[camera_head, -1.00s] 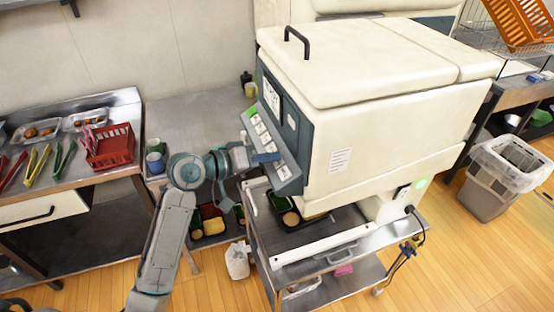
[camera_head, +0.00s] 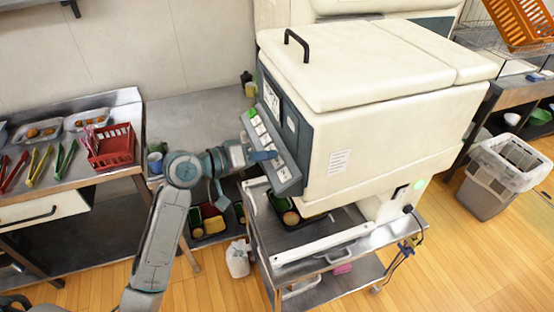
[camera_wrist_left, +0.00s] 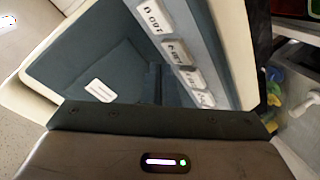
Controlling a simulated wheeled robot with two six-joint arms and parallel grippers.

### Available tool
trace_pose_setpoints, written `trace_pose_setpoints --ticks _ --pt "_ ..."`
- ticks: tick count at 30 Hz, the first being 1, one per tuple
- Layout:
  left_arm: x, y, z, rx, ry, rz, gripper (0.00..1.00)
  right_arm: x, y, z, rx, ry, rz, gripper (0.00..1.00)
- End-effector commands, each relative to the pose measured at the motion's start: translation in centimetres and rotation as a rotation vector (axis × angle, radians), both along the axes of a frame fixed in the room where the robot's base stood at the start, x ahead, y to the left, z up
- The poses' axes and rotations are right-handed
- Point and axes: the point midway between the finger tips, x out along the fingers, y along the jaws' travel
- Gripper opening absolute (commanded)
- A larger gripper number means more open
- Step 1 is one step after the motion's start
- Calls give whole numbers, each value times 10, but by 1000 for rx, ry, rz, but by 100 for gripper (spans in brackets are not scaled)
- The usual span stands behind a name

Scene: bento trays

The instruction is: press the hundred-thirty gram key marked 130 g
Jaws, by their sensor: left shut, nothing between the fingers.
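The big cream machine (camera_head: 380,130) carries a slanted dark key panel with a column of pale keys (camera_head: 284,174) and a green key (camera_head: 253,113) at its top. In the left wrist view, several white keys (camera_wrist_left: 178,51) run in a slanting row. Their labels are turned and too blurred to tell surely which is 130 g. My left gripper (camera_head: 266,156) is shut and empty, its tip at the lower keys and covering part of them. I cannot tell whether it touches a key. My right gripper is not in view.
The machine stands on a steel cart (camera_head: 322,262). A red basket (camera_head: 112,147) and tongs (camera_head: 66,158) lie on the left counter. Low trays (camera_head: 208,222) sit below my left arm. A grey bin (camera_head: 490,190) stands on the right; wooden floor shows between.

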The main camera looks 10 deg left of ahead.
Motion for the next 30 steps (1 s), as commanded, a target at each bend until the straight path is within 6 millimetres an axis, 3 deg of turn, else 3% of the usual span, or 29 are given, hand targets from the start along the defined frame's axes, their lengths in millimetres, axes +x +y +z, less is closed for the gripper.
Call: trace_pose_setpoints --ticks 16,30 --pt "-12 18 41 3 -1 1 0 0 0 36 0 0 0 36" --pt "-14 21 43 0 0 0 0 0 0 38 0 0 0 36"
